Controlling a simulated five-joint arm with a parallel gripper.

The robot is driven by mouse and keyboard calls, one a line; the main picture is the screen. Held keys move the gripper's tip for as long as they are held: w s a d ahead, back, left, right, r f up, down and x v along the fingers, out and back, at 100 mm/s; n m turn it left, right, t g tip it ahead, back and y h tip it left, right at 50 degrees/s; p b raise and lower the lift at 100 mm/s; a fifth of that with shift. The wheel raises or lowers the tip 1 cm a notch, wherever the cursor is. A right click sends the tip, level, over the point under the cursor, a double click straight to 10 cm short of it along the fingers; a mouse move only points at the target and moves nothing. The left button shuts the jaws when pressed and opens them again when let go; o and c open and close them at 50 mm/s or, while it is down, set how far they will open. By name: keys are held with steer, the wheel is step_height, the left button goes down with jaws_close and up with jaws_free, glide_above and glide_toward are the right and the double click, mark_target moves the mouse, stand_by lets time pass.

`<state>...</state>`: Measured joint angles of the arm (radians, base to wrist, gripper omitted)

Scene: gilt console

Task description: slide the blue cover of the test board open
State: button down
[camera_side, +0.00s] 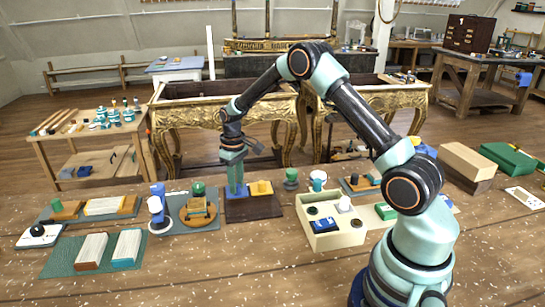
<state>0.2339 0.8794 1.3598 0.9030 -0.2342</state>
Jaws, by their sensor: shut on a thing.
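The test board appears to be the dark brown board (262,211) near the middle of the wooden bench. A yellow block (261,188) stands on its right part. The blue cover (237,191) shows as a small blue patch at the board's left part, left of the yellow block. My gripper (235,184) points down over this spot and is shut on the blue cover. The fingertips and the cover are small and merge in the picture, so the exact grip and how far the cover sits along its track cannot be made out.
A cream tray (337,240) with several small parts stands right of the board. A round wooden fixture (197,216) on a grey mat and a white-and-blue item (159,217) stand to the left. A green mat (59,257) lies front left. The bench front is mostly clear.

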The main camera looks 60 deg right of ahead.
stand_by(0.4)
steer(key=s+a, duration=0.6)
steer(key=shift+s+a+r, duration=0.1)
steer(key=shift+s+a, duration=0.05)
steer(key=shift+a, duration=0.05)
steer(key=c, duration=0.7)
jaws_free()
steer(key=shift+o, duration=0.2)
step_height(320, 180, up, 12)
